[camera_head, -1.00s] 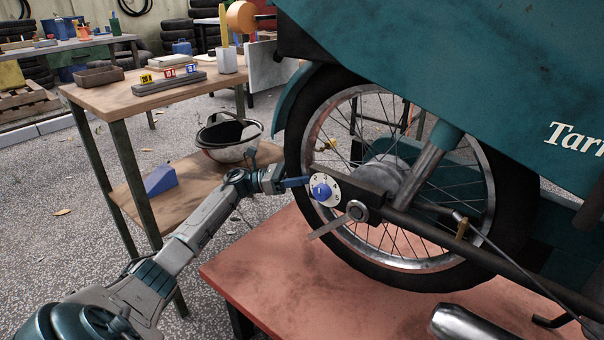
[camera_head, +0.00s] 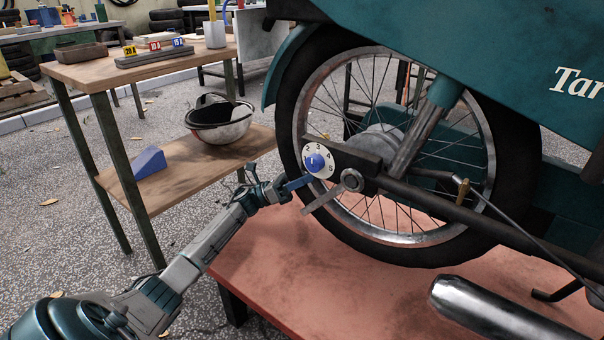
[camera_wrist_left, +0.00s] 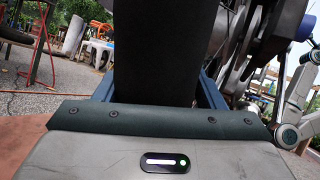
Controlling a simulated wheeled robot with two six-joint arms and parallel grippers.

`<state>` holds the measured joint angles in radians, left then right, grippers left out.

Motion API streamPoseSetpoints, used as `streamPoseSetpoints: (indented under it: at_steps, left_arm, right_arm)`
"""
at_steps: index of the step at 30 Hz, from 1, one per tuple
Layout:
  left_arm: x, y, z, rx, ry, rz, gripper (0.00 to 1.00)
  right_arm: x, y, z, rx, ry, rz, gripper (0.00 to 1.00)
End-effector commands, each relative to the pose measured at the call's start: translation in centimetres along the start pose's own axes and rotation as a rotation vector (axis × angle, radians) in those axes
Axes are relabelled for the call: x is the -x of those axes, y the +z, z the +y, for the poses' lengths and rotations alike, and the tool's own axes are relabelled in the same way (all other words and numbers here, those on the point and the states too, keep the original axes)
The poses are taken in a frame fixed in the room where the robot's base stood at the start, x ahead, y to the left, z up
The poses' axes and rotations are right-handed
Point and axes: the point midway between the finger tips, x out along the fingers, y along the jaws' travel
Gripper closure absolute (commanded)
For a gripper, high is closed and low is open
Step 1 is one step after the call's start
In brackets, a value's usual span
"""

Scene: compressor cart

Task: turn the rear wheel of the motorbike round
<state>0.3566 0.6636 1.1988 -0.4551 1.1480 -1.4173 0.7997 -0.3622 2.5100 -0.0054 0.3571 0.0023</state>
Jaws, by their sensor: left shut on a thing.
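The motorbike's rear wheel (camera_head: 290,120) has a black tyre, a silver rim and wire spokes. It stands over a reddish platform, in the middle of the head view. My left gripper (camera_head: 298,183) is at the tyre's lower left edge, just below the white numbered dial. In the left wrist view, its two blue fingers straddle the black tyre (camera_wrist_left: 165,50), one on each side, and it is shut on the tyre. The fingertips are partly hidden behind the tyre and the gripper's body. My right gripper is not in view.
The white dial with a blue knob (camera_head: 316,161) and a metal lever (camera_head: 322,199) sit close to my gripper. A silver exhaust pipe (camera_head: 495,312) is at the lower right. A wooden workbench (camera_head: 150,75) with a helmet (camera_head: 220,122) on its shelf stands left.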

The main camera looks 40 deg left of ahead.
Motion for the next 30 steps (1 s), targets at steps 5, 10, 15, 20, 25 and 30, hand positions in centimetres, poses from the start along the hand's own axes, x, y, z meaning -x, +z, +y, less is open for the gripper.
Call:
streamPoseSetpoints:
  at_steps: [5,10,15,20,25,30]
  left_arm:
    - [0.10,-0.84,-0.02,0.014,0.001,-0.019,0.78]
    - [0.07,-1.01,-0.05,0.019,0.002,-0.027,0.78]
    - [0.06,-1.02,-0.05,0.020,0.002,-0.028,0.78]
    - [0.07,-1.01,-0.05,0.019,0.002,-0.028,0.78]
    - [0.05,-0.98,-0.04,0.019,0.002,-0.028,0.16]
    - [0.01,-0.92,-0.04,0.019,0.002,-0.029,0.16]
  right_arm:
    - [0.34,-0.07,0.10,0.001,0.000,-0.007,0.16]
    - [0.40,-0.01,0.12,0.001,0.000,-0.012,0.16]
    - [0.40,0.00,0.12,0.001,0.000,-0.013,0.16]
    - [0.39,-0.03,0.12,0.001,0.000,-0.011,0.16]
    - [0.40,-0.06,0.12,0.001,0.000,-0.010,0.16]
    - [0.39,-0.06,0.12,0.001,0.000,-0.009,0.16]
